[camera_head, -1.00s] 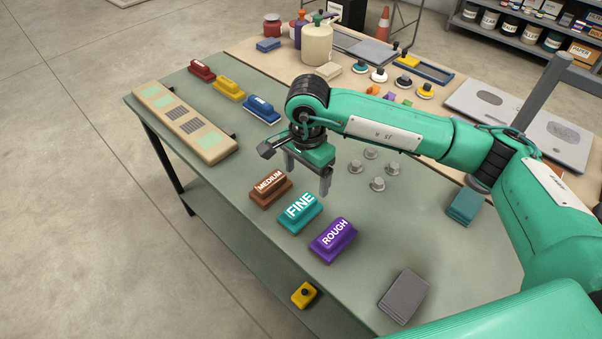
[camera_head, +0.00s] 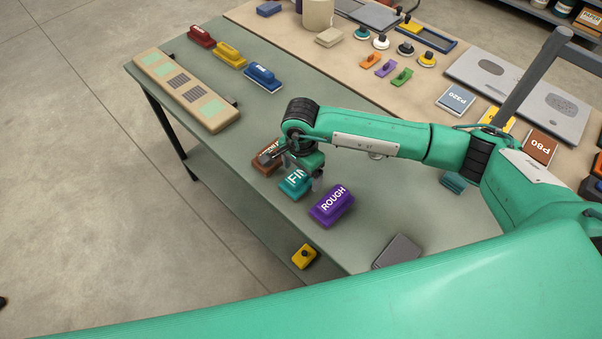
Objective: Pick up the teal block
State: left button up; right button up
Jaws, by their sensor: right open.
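The teal block (camera_head: 293,186), with part of the word FINE showing, lies on the green table between a brown block (camera_head: 262,164) and a purple block (camera_head: 332,206) marked ROUGH. My right gripper (camera_head: 300,177) is open and comes down over the teal block, hiding part of it and part of the brown block. I cannot tell whether the fingers touch the teal block. My left gripper is not in view.
The green table (camera_head: 225,172) has a tan board (camera_head: 186,92) at its far left. Red (camera_head: 201,37), yellow (camera_head: 229,55) and blue (camera_head: 262,78) blocks lie farther back. A grey pad (camera_head: 398,252) lies at the right front. The table's front edge is close to the blocks.

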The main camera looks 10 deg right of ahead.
aim_at(301, 172)
jog(key=shift+f, duration=1.1)
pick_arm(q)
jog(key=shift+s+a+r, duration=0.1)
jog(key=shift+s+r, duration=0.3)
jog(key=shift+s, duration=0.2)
pick_arm(e)
jog(key=c, duration=1.1)
jog(key=shift+r, duration=0.15)
